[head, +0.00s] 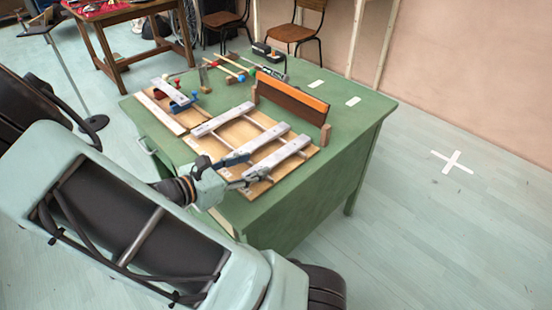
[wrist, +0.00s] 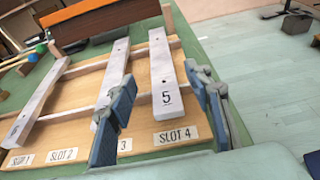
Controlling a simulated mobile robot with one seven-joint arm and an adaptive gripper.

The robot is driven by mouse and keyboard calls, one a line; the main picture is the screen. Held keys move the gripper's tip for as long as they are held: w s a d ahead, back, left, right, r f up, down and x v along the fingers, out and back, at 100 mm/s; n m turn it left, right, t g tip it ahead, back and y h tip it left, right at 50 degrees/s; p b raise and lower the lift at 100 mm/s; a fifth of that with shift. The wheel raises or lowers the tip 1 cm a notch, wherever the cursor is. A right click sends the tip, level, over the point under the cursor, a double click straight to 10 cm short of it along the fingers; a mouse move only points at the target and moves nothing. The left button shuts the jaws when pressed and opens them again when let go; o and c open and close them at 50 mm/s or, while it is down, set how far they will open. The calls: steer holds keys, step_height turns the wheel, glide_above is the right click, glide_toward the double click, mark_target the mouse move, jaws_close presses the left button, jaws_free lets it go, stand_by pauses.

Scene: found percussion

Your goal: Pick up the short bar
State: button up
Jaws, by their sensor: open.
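Several pale bars lie on a wooden board (head: 240,131) on the green table. One bar marked 5 (wrist: 166,75) lies at the slot 4 label; it also shows in the head view (head: 280,157). A second bar (wrist: 113,72) lies left of it, partly hidden by a finger, and a third (wrist: 40,100) lies near slot 1. I cannot tell for sure which is the short bar. My gripper (wrist: 162,92) is open and empty, its blue fingers on either side of the bar marked 5; contact is unclear.
An orange-topped dark wooden piece (head: 292,95) stands upright behind the board. Mallets or sticks (head: 232,65) and a black tool (head: 268,52) lie farther back. The table's right side (head: 345,115) is mostly clear. Thin rails run across the board under the bars.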

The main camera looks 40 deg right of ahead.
mark_target(278, 156)
steer(key=b+x, duration=0.2)
steer(key=x, duration=0.6)
steer(key=shift+d, duration=0.25)
steer(key=c, duration=1.2)
jaws_close()
steer(key=shift+r, duration=0.15)
